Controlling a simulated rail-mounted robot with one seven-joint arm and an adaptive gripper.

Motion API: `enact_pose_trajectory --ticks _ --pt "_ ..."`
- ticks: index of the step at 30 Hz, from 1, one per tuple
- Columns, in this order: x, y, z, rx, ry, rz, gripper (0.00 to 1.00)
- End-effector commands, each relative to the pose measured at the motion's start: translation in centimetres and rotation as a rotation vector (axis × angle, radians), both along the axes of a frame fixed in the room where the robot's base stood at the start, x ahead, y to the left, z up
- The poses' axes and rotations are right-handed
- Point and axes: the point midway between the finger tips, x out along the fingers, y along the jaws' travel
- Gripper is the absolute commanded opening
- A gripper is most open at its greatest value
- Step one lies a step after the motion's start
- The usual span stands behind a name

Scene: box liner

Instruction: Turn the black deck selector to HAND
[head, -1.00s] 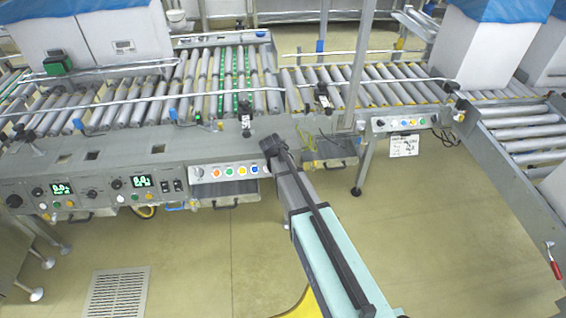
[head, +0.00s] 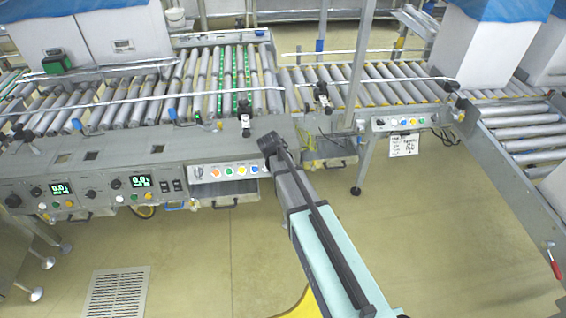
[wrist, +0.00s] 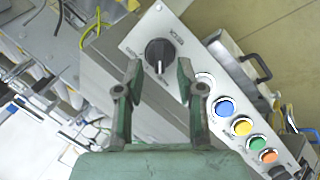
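The black deck selector (wrist: 160,54) is a round knob with a pale pointer line, on a grey panel plate (wrist: 137,42) in the wrist view. The pointer line runs toward the bottom of the picture. A small label sits beside the knob, too small to read surely. My gripper (wrist: 159,68) is open, with one finger on each side of the knob's lower part. I cannot tell whether either finger touches it. In the head view, my arm's dark end (head: 270,143) is beside the button panel (head: 228,181), and the selector and fingertips cannot be made out.
White, blue (wrist: 224,107), yellow (wrist: 242,127), green (wrist: 257,144) and orange buttons run down the same panel, close to my right finger. A black handle (wrist: 256,66) sticks out beside it. Roller conveyors (head: 200,90) lie behind. The floor (head: 210,245) in front is open.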

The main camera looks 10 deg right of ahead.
Motion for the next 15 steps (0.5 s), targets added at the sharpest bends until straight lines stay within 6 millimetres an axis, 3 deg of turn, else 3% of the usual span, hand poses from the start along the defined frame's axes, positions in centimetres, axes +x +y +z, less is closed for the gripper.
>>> enact_pose_trajectory --ticks 9,15 --pt "-2.9 1.5 5.4 0.0 -0.002 0.001 0.38" --pt "-4.0 2.2 7.6 -0.001 0.001 0.0 0.38"
